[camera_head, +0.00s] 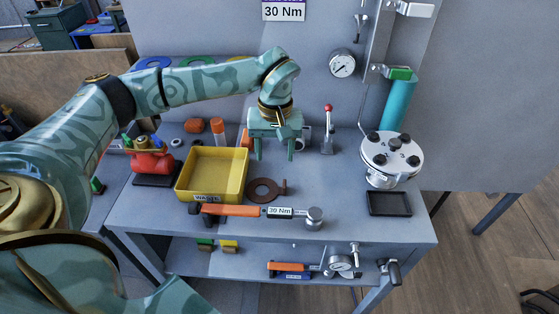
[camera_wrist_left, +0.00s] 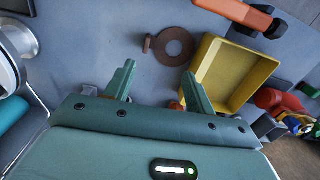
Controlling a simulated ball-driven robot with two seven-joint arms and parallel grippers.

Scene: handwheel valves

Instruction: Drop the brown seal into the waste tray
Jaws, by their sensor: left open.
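The brown seal (camera_head: 273,190) is a flat ring with a small tab on its right. It lies on the grey bench just right of the waste tray, and also shows in the left wrist view (camera_wrist_left: 161,43). The yellow waste tray (camera_head: 214,172) looks empty; it is also in the left wrist view (camera_wrist_left: 230,76). My left gripper (camera_head: 275,156) points down above the bench, behind the seal in the head view. Its fingers are apart with nothing between them, and in the left wrist view (camera_wrist_left: 158,69) the seal lies beyond the fingertips. My right gripper is not in view.
An orange-handled torque wrench (camera_head: 255,211) lies in front of the tray and seal. A red valve (camera_head: 152,163) stands left of the tray. A red-knobbed lever (camera_head: 328,132), a white round flange (camera_head: 392,156) and a black tray (camera_head: 389,204) are to the right.

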